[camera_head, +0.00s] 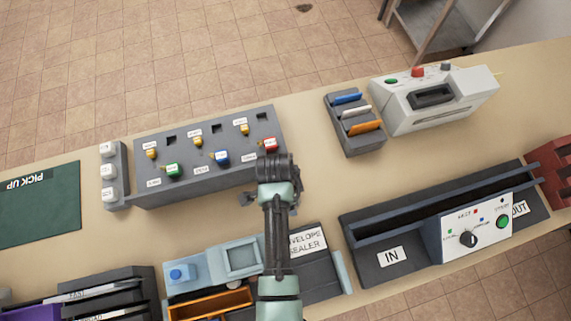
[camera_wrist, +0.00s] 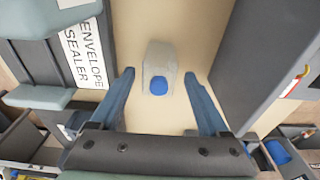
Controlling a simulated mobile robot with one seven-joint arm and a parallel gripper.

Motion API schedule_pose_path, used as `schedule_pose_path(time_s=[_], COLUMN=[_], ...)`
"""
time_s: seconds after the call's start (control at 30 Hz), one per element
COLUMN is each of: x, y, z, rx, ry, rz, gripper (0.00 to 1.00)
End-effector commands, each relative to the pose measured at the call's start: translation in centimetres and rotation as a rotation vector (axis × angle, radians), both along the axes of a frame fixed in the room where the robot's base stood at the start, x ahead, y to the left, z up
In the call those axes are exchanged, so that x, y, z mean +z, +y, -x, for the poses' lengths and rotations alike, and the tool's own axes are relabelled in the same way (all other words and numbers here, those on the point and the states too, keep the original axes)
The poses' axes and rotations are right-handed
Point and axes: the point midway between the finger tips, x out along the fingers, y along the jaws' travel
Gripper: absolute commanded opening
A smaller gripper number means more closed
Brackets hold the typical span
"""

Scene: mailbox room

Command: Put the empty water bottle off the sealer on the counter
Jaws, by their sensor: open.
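My gripper (camera_wrist: 159,75) is open, with one finger on each side of a pale, translucent bottle with a blue cap (camera_wrist: 158,86). Gaps show between the bottle and both fingers. The bottle appears against the beige counter (camera_wrist: 207,22), beside the envelope sealer (camera_wrist: 40,62); I cannot tell whether it stands or lies. In the head view my gripper (camera_head: 268,195) is over the counter (camera_head: 320,190), just beyond the sealer with its label (camera_head: 306,243). The bottle does not show there, and my arm covers part of the sealer.
A dark IN/OUT machine (camera_head: 375,235) stands right of the sealer. A grey key panel (camera_head: 200,190) is behind my gripper to the left. A small card holder (camera_head: 358,140) and a white device (camera_head: 465,95) stand at the back right.

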Motion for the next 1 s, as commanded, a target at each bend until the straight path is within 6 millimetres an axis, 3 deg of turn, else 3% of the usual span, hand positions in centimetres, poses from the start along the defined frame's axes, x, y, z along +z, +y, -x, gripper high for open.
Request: schedule_pose_path(time_s=[0.4,0.73,0.87,0.97,1.0], x=[7.6,9.6,12.6,18.5,21.7], y=[0.9,1.1,1.0,0.9,0.9], z=[0.2,0.0,-4.0,-9.7,-12.1], rx=[0.000,0.008,0.093,0.235,0.301], ry=[-0.002,-0.013,-0.160,-0.395,-0.508], rz=[0.000,-0.001,-0.003,0.023,0.050], gripper=[0.79,0.79,0.79,0.79,0.79])
